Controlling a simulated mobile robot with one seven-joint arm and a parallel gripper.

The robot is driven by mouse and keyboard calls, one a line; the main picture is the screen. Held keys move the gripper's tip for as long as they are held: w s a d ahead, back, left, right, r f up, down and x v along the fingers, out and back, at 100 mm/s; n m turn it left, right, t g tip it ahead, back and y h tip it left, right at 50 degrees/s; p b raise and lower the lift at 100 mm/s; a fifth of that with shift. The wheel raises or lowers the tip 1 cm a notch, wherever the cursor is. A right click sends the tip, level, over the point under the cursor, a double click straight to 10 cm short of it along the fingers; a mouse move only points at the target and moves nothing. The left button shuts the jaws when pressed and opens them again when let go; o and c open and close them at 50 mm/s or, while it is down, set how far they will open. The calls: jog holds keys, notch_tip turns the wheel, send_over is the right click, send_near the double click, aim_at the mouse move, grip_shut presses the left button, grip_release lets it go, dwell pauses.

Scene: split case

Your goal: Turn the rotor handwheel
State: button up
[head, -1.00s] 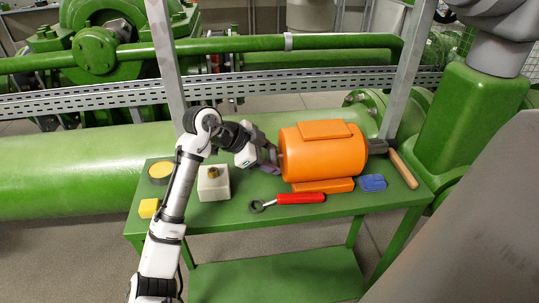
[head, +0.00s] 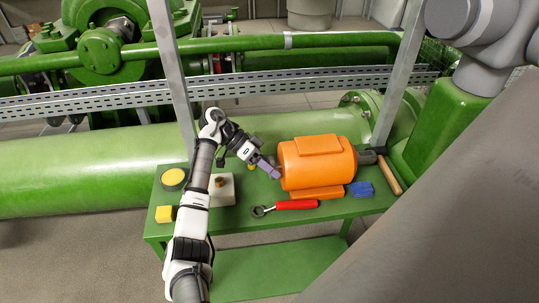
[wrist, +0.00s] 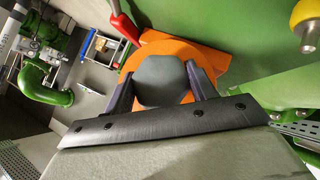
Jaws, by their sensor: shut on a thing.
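The orange motor-like casing (head: 318,163) lies on the green bench, and its orange body also shows behind the fingers in the wrist view (wrist: 185,48). A grey, many-sided part (wrist: 160,80), which looks like the rotor handwheel, sits in front of the casing. My gripper (head: 272,170) reaches it from the left in the head view. In the wrist view my gripper (wrist: 163,88) has one finger on each side of the grey part and is shut on it. In the head view the fingers mostly hide that part.
A red-handled wrench (head: 292,205) lies in front of the casing. A blue block (head: 361,188) and a wooden-handled tool (head: 389,175) lie to its right.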

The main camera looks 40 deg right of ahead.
jog(key=shift+r+n+g+p, duration=0.3)
jog(key=shift+n+g+p, duration=0.2)
jog(key=shift+g+p, duration=0.3)
jog(key=shift+w+f+n+g+y, duration=0.15)
jog(key=shift+f+n+g+y, duration=0.2)
jog(key=shift+g, duration=0.25)
jog(key=b, duration=0.1)
jog(key=n+g+b, duration=0.1)
jog(key=b, duration=0.1)
jog(key=shift+f+g, duration=0.3)
jog(key=n+g+b, duration=0.1)
jog(key=b, duration=0.5)
jog(key=shift+f+y, duration=0.1)
jog(key=shift+y, duration=0.15)
jog(key=shift+n+b, duration=0.25)
jog(key=shift+b, duration=0.3)
jog(key=shift+r+g+b, duration=0.2)
jog(key=shift+g+b, duration=0.2)
jog(key=shift+b, duration=0.5)
jog(key=shift+r+n+g+b, duration=0.25)
jog(key=shift+n+g+b, duration=0.05)
jog(key=shift+b, duration=0.25)
jog(key=o, duration=1)
